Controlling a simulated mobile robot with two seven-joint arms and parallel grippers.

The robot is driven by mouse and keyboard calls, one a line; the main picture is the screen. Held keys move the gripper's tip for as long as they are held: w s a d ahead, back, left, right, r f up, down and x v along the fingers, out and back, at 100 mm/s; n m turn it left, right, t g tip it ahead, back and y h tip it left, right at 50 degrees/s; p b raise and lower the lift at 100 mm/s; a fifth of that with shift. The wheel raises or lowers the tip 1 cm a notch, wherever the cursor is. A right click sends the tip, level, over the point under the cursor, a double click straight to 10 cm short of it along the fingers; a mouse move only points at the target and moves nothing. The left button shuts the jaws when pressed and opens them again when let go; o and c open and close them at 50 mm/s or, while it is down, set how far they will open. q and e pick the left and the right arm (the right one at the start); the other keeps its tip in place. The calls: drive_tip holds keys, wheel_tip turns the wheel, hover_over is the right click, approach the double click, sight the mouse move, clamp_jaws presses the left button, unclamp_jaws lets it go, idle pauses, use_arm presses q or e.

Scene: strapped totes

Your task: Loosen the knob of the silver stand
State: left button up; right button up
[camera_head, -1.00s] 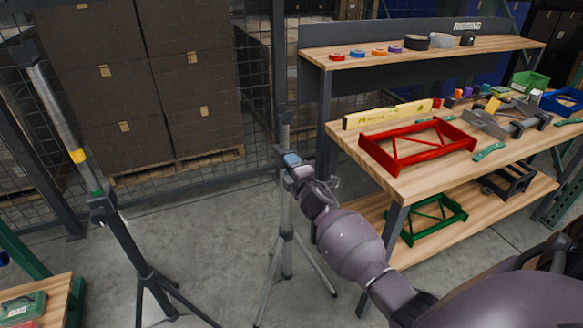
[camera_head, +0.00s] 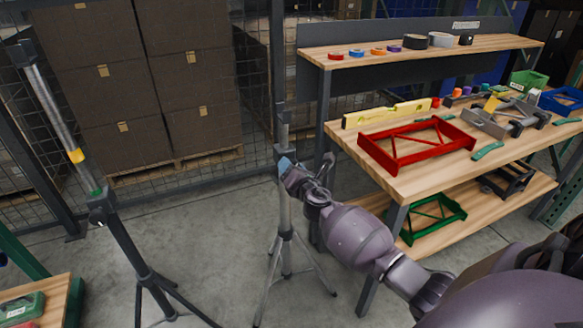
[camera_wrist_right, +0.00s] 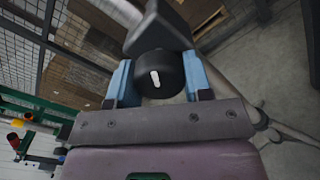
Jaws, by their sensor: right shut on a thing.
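The silver stand (camera_head: 285,215) is upright on its tripod legs in the middle of the head view, with a dark collar on its pole. My right gripper (camera_head: 284,163) is at that collar. In the right wrist view the black knob (camera_wrist_right: 160,75), with a white mark on its face, sits between the two blue fingertips of my right gripper (camera_wrist_right: 158,82), which is shut on it. In the head view the gripper hides the knob. My left gripper is not in view.
A black stand with a yellow band (camera_head: 120,235) stands at the left. A wooden workbench (camera_head: 420,185) with a red frame (camera_head: 415,145) and tools is close on the right of my arm. Stacked boxes (camera_head: 130,90) are behind a mesh fence. Floor between the stands is clear.

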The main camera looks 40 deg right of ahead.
drive_tip(key=n, duration=0.2)
drive_tip(key=shift+n, duration=0.4)
drive_tip(key=shift+n+p, duration=0.3)
drive_tip(key=shift+n, duration=0.3)
drive_tip(key=o, duration=0.9)
